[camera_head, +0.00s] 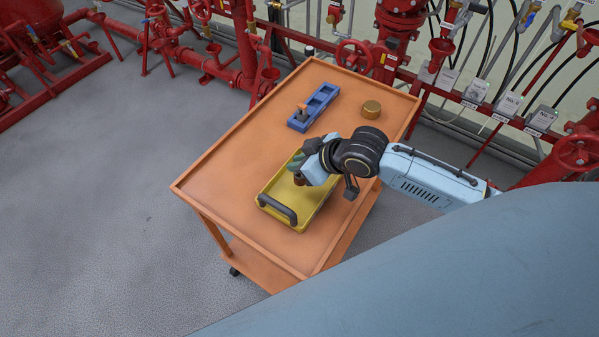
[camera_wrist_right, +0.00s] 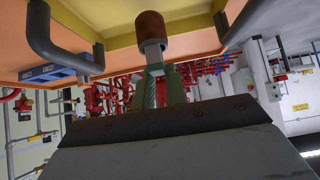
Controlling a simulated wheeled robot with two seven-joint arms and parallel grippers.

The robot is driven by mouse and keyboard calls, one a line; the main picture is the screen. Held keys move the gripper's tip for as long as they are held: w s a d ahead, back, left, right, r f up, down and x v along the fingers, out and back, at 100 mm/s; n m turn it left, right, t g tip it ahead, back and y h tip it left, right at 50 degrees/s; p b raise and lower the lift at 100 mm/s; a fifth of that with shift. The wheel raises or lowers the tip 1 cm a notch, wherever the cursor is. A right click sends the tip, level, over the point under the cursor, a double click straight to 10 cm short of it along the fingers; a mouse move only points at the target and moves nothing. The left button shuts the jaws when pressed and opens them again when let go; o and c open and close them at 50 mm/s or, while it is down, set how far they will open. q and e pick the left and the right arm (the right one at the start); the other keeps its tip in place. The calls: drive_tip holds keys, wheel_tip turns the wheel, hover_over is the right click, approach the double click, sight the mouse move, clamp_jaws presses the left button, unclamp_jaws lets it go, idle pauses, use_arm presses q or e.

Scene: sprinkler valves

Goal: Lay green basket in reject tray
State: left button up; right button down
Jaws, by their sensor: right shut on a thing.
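The yellow tray (camera_head: 269,200) with dark handles lies on the orange cart. My right gripper (camera_head: 301,172) is over its far half, shut on a small piece taken as the green basket. In the right wrist view the piece has a brown round end (camera_wrist_right: 152,27), a grey neck and green (camera_wrist_right: 173,85) close to the jaws; I cannot tell where basket ends and fingers begin. The brown end points at the tray's yellow floor (camera_wrist_right: 120,42). Whether it touches the floor is unclear. My left gripper is not in view.
A blue rack (camera_head: 321,101) with compartments stands at the cart's far side, holding a grey and orange piece (camera_head: 302,112). A round brass cap (camera_head: 371,109) is right of it. The cart (camera_head: 222,180) has raised edges and bare room at left. Red pipes and valves stand behind.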

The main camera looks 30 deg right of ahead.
drive_tip(key=shift+f, duration=0.5)
wheel_tip(320, 180, down, 2)
drive_tip(key=shift+f+b, duration=0.2)
drive_tip(key=shift+b, duration=0.1)
drive_tip(key=shift+f, duration=0.3)
drive_tip(key=c, duration=1.4)
unclamp_jaws()
drive_tip(key=shift+c, duration=0.2)
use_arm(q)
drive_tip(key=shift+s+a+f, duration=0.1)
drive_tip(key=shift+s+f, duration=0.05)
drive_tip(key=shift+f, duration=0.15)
